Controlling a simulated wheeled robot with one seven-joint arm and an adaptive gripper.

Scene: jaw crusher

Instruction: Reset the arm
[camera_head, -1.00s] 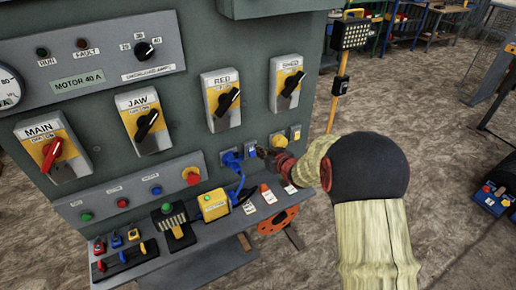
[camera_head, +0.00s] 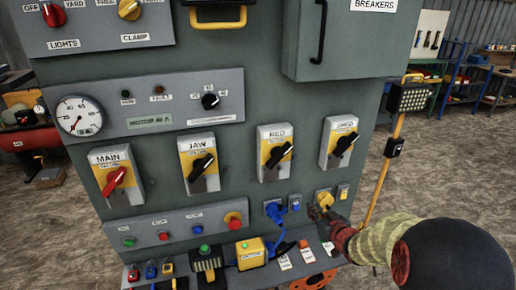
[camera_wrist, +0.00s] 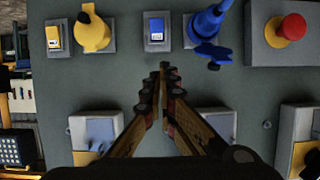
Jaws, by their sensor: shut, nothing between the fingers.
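My gripper (camera_head: 317,213) is shut and empty at the end of my arm, in front of the panel's lower right. In the head view it overlaps the edge of the yellow plug (camera_head: 324,199). In the wrist view the closed fingertips (camera_wrist: 163,70) point at bare grey panel, just below the blue switch plate (camera_wrist: 158,32). The yellow plug (camera_wrist: 95,32) is left of them there and the blue plug (camera_wrist: 209,22) right. Both plugs sit at sockets on the panel. No contact with the panel can be made out.
The grey cabinet (camera_head: 235,105) carries the MAIN (camera_head: 115,178), JAW, RED and SHED switches. A ledge below holds padlocks, a yellow box (camera_head: 251,253) and tags. A lamp on a yellow pole (camera_head: 381,170) stands right of the cabinet. Open floor lies beyond it.

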